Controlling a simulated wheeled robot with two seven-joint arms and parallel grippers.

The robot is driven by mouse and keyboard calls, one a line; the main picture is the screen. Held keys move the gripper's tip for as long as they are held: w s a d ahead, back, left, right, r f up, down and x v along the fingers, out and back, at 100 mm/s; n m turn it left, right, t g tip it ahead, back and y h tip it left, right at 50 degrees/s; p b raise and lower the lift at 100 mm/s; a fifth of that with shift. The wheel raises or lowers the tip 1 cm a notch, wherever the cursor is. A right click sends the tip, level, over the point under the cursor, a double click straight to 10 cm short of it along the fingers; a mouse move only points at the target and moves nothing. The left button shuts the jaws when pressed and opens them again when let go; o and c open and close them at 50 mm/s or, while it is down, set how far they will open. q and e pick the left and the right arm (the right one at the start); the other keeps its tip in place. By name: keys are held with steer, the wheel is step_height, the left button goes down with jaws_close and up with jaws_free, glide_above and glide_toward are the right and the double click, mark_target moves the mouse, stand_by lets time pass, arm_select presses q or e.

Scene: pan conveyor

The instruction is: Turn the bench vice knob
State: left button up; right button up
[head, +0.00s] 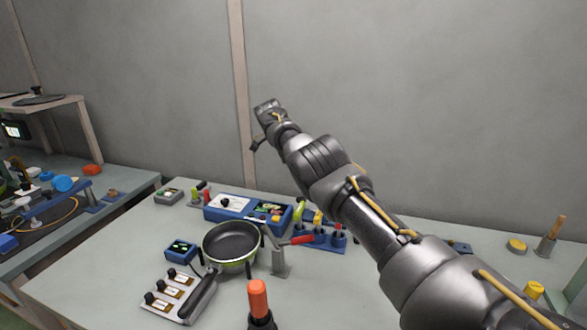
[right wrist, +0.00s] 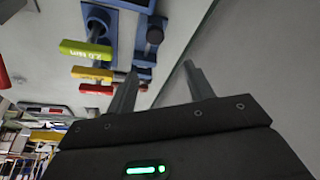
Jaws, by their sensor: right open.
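I cannot make out a bench vice or its knob for certain in either view. My right gripper (head: 257,143) is raised at the end of my right arm, in front of the wall and above the far side of the bench; it is small there. In the right wrist view its two fingers (right wrist: 160,78) stand wide apart with nothing between them. Beyond them is a blue rack (right wrist: 112,8) with tool handles, including a yellow-green one (right wrist: 85,49) marked 2.0 Nm. My left gripper is not in view.
A second cluttered bench (head: 110,212) is at left. My right arm hides the bench's right-centre.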

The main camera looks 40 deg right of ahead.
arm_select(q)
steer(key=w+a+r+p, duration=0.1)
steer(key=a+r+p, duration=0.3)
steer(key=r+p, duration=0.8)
arm_select(e)
steer(key=n+t+p, duration=0.5)
steer(key=n+p, duration=0.7)
steer(key=n, duration=0.3)
glide_toward(301, 199)
steer(key=shift+y, duration=0.4)
steer(key=x, duration=0.6)
steer(key=shift+w+d+f, duration=0.1)
steer(key=shift+d+f, duration=0.1)
steer(key=shift+d, duration=0.25)
steer(key=shift+w+d+f+b, duration=0.1)
steer(key=shift+f+b, duration=0.1)
steer(key=shift+f, duration=0.15)
steer(key=shift+w+d+f+b, duration=0.1)
steer(key=shift+d+f+b, duration=0.05)
steer(key=shift+f, duration=0.15)
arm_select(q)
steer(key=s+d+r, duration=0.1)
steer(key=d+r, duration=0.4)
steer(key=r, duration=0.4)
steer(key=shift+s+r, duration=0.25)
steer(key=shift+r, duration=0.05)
